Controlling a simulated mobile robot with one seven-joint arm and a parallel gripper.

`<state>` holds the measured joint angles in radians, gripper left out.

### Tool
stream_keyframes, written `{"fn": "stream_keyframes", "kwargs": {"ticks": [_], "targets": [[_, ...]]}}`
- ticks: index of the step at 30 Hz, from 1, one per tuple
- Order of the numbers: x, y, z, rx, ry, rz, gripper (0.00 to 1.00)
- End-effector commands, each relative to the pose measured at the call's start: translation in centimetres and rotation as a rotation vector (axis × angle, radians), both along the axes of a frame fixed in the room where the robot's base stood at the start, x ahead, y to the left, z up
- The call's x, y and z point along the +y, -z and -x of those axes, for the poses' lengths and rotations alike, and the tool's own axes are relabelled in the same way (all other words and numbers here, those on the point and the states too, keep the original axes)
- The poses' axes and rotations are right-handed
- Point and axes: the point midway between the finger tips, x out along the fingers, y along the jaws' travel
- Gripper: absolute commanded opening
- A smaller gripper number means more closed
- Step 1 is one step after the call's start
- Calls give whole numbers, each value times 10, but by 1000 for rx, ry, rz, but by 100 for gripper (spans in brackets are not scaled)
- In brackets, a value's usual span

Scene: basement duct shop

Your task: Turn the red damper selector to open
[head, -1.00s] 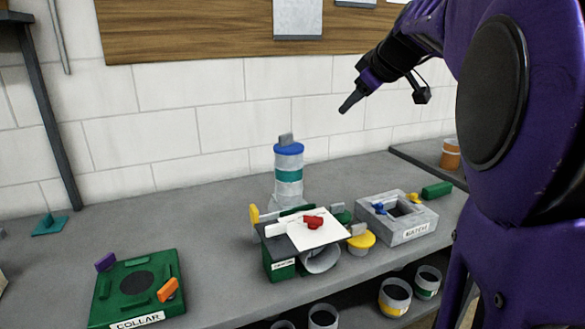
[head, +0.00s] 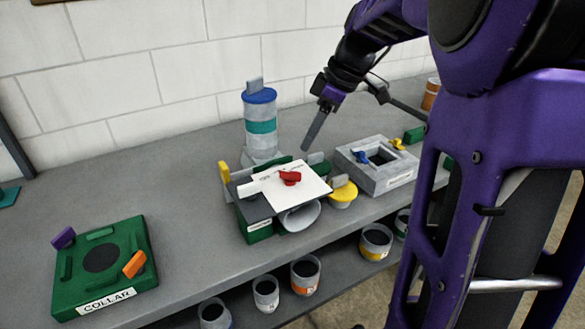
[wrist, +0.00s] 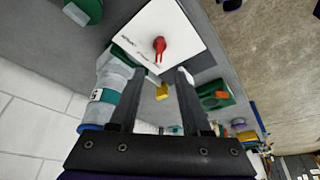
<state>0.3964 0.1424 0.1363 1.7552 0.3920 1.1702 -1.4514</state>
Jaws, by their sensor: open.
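The red damper selector (head: 290,178) is a small red knob on a white square plate (head: 308,190) with dark print too small to read. The plate lies on top of a dark-topped green box on the bench. In the wrist view the red selector (wrist: 160,46) shows its pointer, on the white plate (wrist: 185,28), beyond my fingertips. My gripper (head: 306,146) hangs above and slightly right of the plate, apart from the selector. In the wrist view my gripper (wrist: 155,75) has its two fingers apart with nothing held between them.
A grey cylinder with blue cap (head: 260,110) stands behind the plate. A grey block with a square opening (head: 390,181) is to the right, a yellow-capped piece (head: 342,194) between. A green collar fixture (head: 130,280) lies left. Several cups sit on the lower shelf.

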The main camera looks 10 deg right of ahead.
Motion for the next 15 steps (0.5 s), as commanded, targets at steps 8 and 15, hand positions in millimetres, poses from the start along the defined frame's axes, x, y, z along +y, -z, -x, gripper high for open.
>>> {"fn": "stream_keyframes", "kwargs": {"ticks": [8, 15], "targets": [[21, 58, -12, 3, -1, -1, 48], [32, 89, -18, 0, 0, 0, 48]]}}
